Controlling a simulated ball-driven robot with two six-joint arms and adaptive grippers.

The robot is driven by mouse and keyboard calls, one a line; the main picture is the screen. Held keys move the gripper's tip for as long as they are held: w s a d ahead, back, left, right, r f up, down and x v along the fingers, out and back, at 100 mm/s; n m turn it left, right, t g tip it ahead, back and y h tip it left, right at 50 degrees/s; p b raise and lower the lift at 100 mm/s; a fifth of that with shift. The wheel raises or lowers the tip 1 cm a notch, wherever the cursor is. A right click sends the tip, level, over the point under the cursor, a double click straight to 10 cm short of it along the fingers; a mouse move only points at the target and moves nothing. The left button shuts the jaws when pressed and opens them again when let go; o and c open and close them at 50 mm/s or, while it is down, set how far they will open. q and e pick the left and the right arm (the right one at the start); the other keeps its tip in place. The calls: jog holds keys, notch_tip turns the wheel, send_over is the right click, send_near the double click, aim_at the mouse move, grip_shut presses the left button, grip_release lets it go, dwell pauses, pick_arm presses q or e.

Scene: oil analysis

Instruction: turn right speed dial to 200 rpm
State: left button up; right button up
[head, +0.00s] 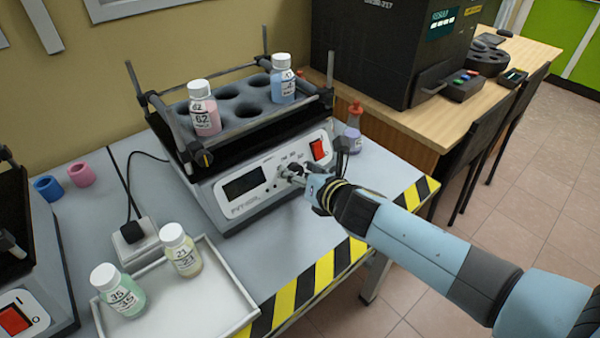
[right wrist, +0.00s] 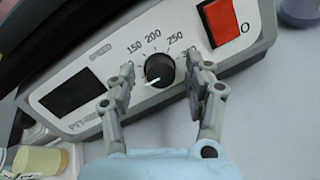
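The right speed dial (right wrist: 160,68) is a round black knob on the front panel of the right shaker (head: 238,208). Numbers 150, 200, 250 and 300 are printed around it. Its white pointer line is at the knob's lower left, away from the 200 mark. My right gripper (right wrist: 158,80) is open, with one finger on each side of the dial; a gap shows, and I cannot tell whether either finger touches it. In the head view my right gripper (head: 292,173) is at the panel and largely hides the dial. My left gripper is not in view.
A dark display (right wrist: 78,88) and a red switch (right wrist: 221,20) flank the dial. The shaker's rack holds a pink bottle (head: 204,110) and a blue bottle (head: 283,88). A white tray (head: 215,300) with two bottles lies in front. Another device (head: 25,310) stands at left.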

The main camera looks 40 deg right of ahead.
grip_shut()
jog(key=shift+m, duration=0.3)
jog(key=m+p, duration=0.1)
jog(key=m, duration=0.1)
jog(key=m+p, duration=0.1)
jog(key=m, duration=0.1)
jog(key=shift+r+m+g+h+p, duration=0.2)
jog(key=shift+m+g+h+p, duration=0.1)
jog(key=shift+m+g+p, duration=0.1)
jog(key=m+p, duration=0.2)
jog(key=m, duration=0.1)
jog(key=shift+m+g, duration=0.3)
jog(key=m+g+p, duration=0.1)
jog(key=m+p, duration=0.3)
jog(key=m, duration=0.1)
jog(key=shift+r, duration=0.15)
jog(key=m+p, duration=0.4)
jog(key=shift+w+g+y+p, duration=0.1)
jog(key=shift+g+y+p, duration=0.2)
jog(key=shift+y+p, duration=0.1)
jog(key=shift+d+m+y+p, duration=0.1)
jog(key=shift+m+y+p, duration=0.2)
jog(key=shift+m+p, duration=0.95)
jog(key=shift+m, duration=0.35)
